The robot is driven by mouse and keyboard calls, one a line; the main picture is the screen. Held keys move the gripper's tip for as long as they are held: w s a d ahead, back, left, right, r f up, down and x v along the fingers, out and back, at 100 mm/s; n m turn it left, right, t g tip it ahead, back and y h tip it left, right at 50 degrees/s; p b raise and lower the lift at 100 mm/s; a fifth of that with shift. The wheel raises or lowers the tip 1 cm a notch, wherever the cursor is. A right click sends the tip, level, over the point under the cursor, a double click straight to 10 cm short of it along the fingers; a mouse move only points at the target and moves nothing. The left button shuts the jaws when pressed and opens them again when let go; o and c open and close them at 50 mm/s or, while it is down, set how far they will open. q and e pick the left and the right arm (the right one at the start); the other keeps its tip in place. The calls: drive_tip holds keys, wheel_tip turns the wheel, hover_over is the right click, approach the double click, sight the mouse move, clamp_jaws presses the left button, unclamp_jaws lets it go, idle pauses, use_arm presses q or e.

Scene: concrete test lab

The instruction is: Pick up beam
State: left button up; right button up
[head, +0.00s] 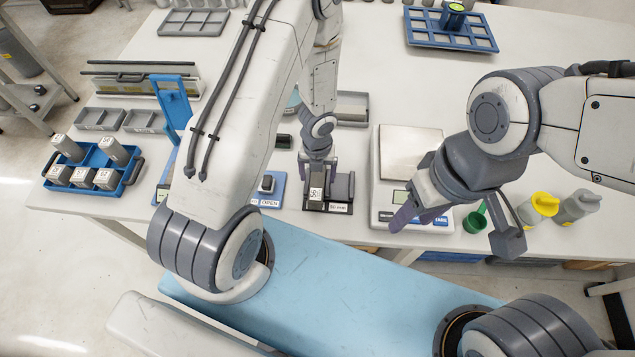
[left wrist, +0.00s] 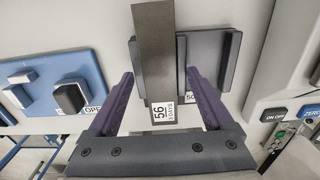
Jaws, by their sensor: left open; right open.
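The beam's labelled end (head: 316,194) also shows in the head view, with the rest largely hidden by my left gripper. My left gripper (head: 318,165) is open above the holder. Its fingers (left wrist: 160,95) stand on either side of the beam, with a visible gap on each side. My right gripper (head: 455,226) is open and empty, over the front of the scale at the right.
A scale (head: 408,150) with a metal plate stands right of the holder. A blue tray (head: 127,180) holding several labelled blocks is at the left. A blue device (head: 270,200) marked OPEN sits just left of the holder.

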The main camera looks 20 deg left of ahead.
use_arm(q)
drive_tip(key=shift+r, duration=0.1)
clamp_jaws()
idle(1.2)
